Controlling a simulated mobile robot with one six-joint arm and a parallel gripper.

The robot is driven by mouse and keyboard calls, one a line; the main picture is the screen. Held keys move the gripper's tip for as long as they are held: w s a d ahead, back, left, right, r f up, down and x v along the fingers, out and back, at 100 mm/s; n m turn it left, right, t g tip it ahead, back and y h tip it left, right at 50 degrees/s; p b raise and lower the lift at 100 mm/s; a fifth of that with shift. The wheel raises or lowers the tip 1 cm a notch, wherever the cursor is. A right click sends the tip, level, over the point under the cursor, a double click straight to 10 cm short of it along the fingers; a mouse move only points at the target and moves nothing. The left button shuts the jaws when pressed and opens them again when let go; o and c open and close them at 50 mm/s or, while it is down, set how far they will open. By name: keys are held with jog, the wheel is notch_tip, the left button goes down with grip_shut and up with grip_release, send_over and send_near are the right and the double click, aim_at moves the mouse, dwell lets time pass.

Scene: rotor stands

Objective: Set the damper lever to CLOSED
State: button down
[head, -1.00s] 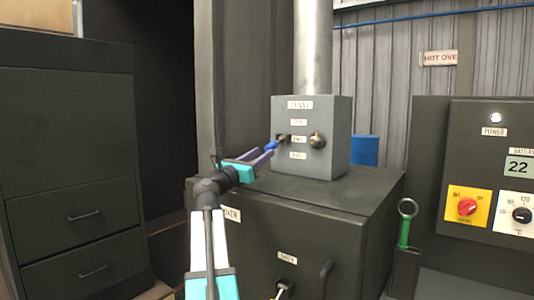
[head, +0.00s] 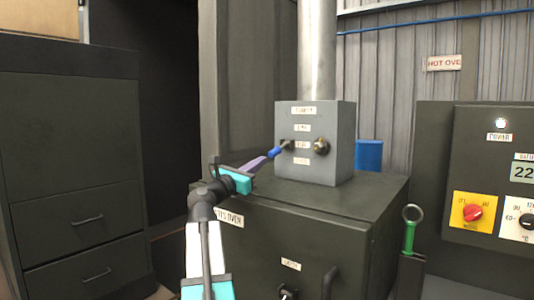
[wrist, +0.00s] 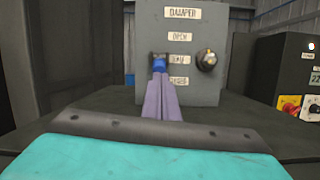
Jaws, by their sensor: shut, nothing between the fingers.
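The grey damper box (head: 343,125) stands on the dark oven, with DAMPER, OPEN, a middle and a lowest label stacked on its front. A round metal knob (head: 321,146) sticks out right of the middle label; it also shows in the wrist view (wrist: 206,60). A small dark stub (head: 288,145) sits left of the middle label. I cannot tell how stub and knob join as the lever. My gripper (head: 276,152) has purple fingers with blue tips. It is shut and empty, its tips (wrist: 159,65) at or just in front of the stub, which they partly hide.
The oven top (head: 375,190) is clear around the box. A metal flue pipe (head: 316,50) rises from the box. A green-handled tool (head: 409,237) stands to the right, near the control panel (head: 480,150). Drawers (head: 80,225) are on the left.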

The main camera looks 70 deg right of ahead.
jog(key=a+r+n+t+y+p, duration=0.1)
jog(key=a+r+n+p, duration=0.1)
jog(key=n, duration=1.5)
jog(key=s+a+r+n+y+p, duration=0.1)
jog(key=a+r+n+p, duration=0.2)
jog(key=n, duration=1.4)
notch_tip(320, 180, up, 3)
jog(key=shift+a+n+t, duration=0.3)
jog(key=shift+a+t, duration=0.1)
jog(key=shift+a, duration=0.25)
jog(key=shift+s+d+p, duration=0.1)
jog(key=shift+d+p, duration=0.05)
jog(key=shift+p, duration=0.15)
